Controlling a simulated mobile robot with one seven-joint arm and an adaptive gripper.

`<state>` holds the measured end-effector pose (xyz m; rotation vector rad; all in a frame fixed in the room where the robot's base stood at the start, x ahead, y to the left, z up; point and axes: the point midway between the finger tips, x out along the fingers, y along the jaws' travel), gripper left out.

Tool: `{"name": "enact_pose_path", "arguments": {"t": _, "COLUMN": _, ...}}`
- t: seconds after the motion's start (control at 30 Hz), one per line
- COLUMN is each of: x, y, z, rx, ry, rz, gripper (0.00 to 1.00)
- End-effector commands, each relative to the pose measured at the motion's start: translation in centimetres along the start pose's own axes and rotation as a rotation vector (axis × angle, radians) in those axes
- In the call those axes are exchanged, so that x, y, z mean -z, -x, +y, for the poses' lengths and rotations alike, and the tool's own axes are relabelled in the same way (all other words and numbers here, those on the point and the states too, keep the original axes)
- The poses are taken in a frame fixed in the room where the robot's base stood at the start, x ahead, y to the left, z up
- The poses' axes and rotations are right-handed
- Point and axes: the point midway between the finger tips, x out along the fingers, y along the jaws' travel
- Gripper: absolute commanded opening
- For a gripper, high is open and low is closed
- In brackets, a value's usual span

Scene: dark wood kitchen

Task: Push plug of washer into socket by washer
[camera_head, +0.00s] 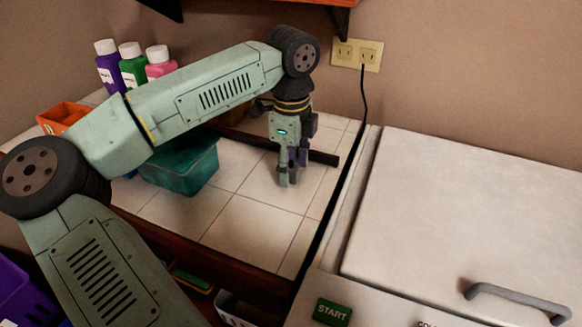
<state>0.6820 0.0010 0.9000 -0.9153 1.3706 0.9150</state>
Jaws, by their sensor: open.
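The yellowish wall socket (357,54) is on the back wall, above the gap between the tiled counter and the washer. The white washer (465,200) fills the right side, with a grey handle on its lid and a green START button in front. A black cord (365,100) rises from behind the washer's back left corner to the lower edge of the socket's right outlet. The plug is too small and dark to make out there, so I cannot tell how deep it sits. My gripper (290,172) points down over the tiles, left of the cord and apart from it, open and empty.
A dark bar (322,158) lies on the tiled counter (255,218) behind my gripper. A teal tub (180,168), an orange box (62,117) and several bottles (132,66) stand to the left. A shelf hangs above the socket. The front tiles are clear.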

Motion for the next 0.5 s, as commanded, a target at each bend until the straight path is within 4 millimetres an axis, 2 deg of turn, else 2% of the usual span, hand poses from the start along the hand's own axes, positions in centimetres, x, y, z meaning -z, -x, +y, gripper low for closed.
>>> {"name": "enact_pose_path", "arguments": {"t": 0.13, "x": 0.00, "y": -0.83, "z": 0.03, "rx": 0.000, "ry": 0.000, "rz": 0.000, "gripper": 0.50}}
{"name": "enact_pose_path", "arguments": {"t": 0.43, "x": -0.01, "y": -0.84, "z": 0.02, "rx": 0.000, "ry": 0.000, "rz": -0.001, "gripper": 0.50}}
{"name": "enact_pose_path", "arguments": {"t": 0.5, "x": 0.00, "y": -0.83, "z": 0.02, "rx": 0.000, "ry": 0.000, "rz": -0.001, "gripper": 0.45}}
